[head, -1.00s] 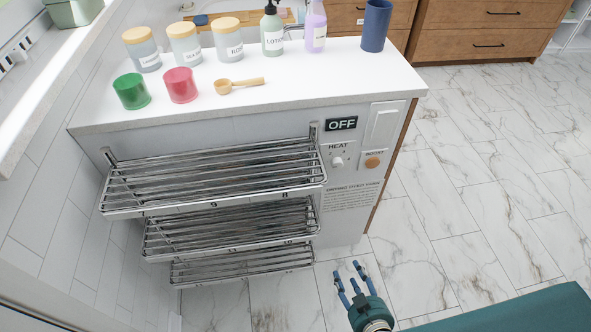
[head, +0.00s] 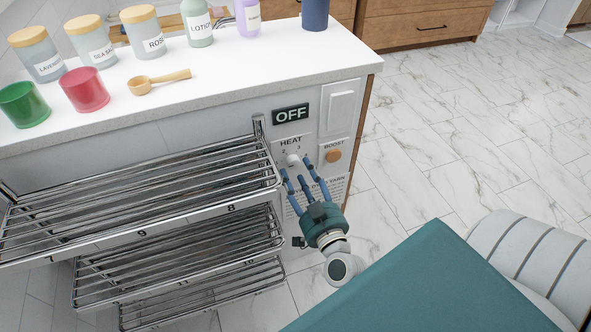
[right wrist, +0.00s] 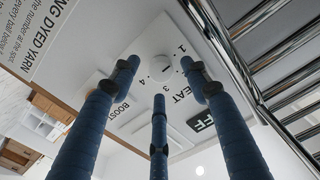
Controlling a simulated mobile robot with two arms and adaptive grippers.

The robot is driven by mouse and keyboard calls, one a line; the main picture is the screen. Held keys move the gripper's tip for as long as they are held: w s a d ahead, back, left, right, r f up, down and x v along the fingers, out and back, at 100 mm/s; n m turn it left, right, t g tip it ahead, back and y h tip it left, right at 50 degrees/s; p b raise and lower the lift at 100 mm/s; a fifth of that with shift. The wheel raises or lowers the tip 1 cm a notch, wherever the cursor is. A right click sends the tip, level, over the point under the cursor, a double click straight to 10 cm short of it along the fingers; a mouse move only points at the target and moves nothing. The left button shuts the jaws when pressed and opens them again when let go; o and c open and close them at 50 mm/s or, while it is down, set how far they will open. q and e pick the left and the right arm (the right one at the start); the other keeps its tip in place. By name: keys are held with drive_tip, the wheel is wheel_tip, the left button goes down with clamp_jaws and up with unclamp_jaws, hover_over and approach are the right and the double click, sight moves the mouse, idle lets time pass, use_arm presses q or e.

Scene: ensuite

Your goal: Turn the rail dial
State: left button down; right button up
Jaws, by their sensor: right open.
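The rail dial is a small white knob (head: 293,160) under the word HEAT on the white end panel, below a black sign reading OFF (head: 291,114). In the right wrist view the knob (right wrist: 188,64) shows with numbers around it, seen between my finger tips. My right gripper (head: 305,175), with blue fingers and a teal body, is open just in front of and below the knob. The fingers spread around the dial area in the picture; I cannot tell whether any touches it. My left gripper is not in view.
A round orange BOOST button (head: 333,155) sits right of the dial, below a white rocker plate (head: 341,107). Chrome rail racks (head: 140,205) jut out close on the left. The marble floor is clear at right.

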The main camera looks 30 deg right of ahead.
drive_tip(key=shift+x, duration=1.2)
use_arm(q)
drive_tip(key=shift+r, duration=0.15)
use_arm(e)
drive_tip(key=c, duration=1.1)
drive_tip(key=shift+f, duration=0.1)
drive_tip(key=shift+a, duration=0.1)
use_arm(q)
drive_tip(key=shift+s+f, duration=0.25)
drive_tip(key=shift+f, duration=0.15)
use_arm(e)
drive_tip(key=shift+m, duration=0.3)
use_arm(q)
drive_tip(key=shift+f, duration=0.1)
use_arm(e)
drive_tip(key=shift+f, duration=0.1)
